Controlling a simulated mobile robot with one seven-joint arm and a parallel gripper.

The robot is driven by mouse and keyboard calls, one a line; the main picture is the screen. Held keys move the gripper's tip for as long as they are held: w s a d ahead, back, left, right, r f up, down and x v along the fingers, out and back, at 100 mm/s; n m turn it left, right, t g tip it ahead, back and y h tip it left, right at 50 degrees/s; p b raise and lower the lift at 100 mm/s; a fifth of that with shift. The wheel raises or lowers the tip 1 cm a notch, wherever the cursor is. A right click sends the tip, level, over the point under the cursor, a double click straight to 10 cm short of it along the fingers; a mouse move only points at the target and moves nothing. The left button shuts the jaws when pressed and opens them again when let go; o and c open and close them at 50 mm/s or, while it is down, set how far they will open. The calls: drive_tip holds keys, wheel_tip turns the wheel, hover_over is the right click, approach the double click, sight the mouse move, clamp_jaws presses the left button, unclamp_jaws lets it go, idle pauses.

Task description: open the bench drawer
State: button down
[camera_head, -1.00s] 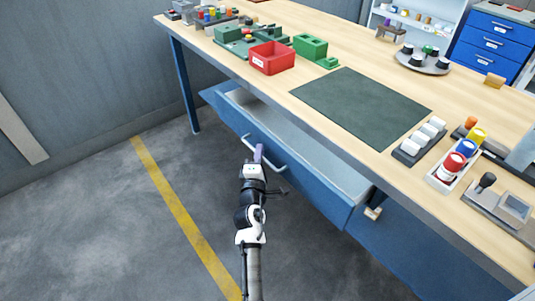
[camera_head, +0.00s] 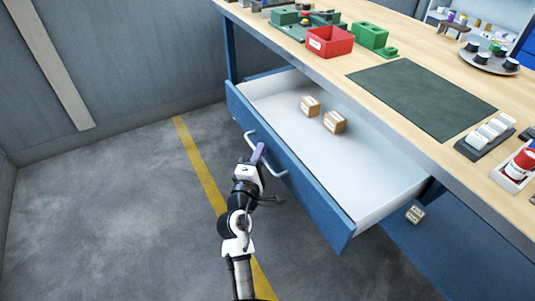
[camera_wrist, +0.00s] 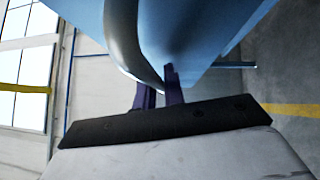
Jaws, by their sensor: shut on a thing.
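The bench drawer (camera_head: 300,190) has a blue front and a pale interior, and it stands well out from under the bench top. A light bar handle (camera_head: 279,172) runs along its front. My gripper (camera_head: 258,154) has its purple fingers at the handle, near the middle of the bar, and is shut on it. In the wrist view, the fingers (camera_wrist: 160,92) meet the curved grey handle (camera_wrist: 122,40) in front of the blue drawer front. The exact contact is partly hidden. Two small brown boxes, one on the left (camera_head: 309,106) and one on the right (camera_head: 334,122), lie inside the drawer.
The wooden bench top (camera_head: 340,72) carries a red bin (camera_head: 330,41), green blocks (camera_head: 369,35) and a dark mat (camera_head: 422,98). A small box-like item (camera_head: 414,213) shows beside the drawer's right end. The floor with a yellow line (camera_head: 200,160) is clear at left.

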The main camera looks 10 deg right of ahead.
drive_tip(key=shift+a, duration=0.2)
drive_tip(key=c, duration=1.8)
unclamp_jaws()
drive_tip(key=shift+o, duration=0.2)
